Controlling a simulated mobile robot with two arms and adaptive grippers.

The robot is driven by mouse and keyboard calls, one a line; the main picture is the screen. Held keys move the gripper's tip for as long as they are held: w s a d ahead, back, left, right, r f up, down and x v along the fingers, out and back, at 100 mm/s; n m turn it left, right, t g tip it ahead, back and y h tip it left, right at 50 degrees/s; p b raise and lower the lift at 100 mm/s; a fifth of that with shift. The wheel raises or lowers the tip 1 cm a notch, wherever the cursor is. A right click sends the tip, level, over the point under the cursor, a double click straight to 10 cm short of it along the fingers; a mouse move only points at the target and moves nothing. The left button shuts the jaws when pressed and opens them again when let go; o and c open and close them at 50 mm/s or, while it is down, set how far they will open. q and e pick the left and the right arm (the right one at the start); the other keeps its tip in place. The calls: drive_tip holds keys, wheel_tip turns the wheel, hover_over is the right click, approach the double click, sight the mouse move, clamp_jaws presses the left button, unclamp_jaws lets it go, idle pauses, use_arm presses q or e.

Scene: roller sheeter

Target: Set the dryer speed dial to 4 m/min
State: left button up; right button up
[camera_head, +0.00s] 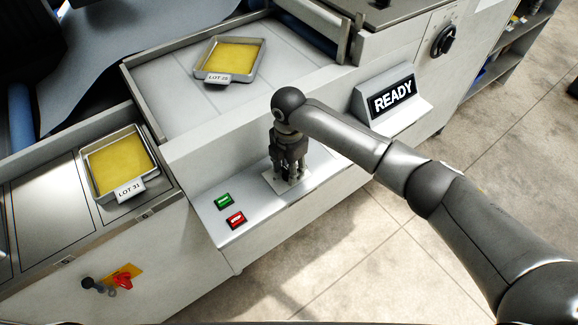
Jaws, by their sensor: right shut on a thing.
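My right gripper (289,176) points down at a pale square plate (272,180) on the light grey control ledge. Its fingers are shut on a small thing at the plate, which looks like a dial. The fingers hide this dial, so its pointer and any scale marks cannot be read. A second dial, a black round knob (443,41) on a white plate, is on the machine's side panel at the upper right, clear of the gripper. Its marks are too small to read. My left gripper is not in view.
A green button (224,201) and a red button (236,220) sit left of my gripper. A READY display (392,96) stands behind my right forearm. Trays labelled LOT 28 (255,55) and LOT 31 (145,165) hold yellow material. A red switch (124,281) is at lower left.

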drive_tip(key=n, duration=0.5)
drive_tip(key=shift+a+n+b, duration=0.1)
drive_tip(key=shift+n+b, duration=0.2)
drive_tip(key=n+b, duration=0.1)
drive_tip(key=n, duration=0.5)
drive_tip(key=shift+n, duration=0.4)
drive_tip(key=o, duration=1)
drive_tip(key=shift+r, duration=0.1)
wheel_tip(320, 180, up, 12)
idle(0.6)
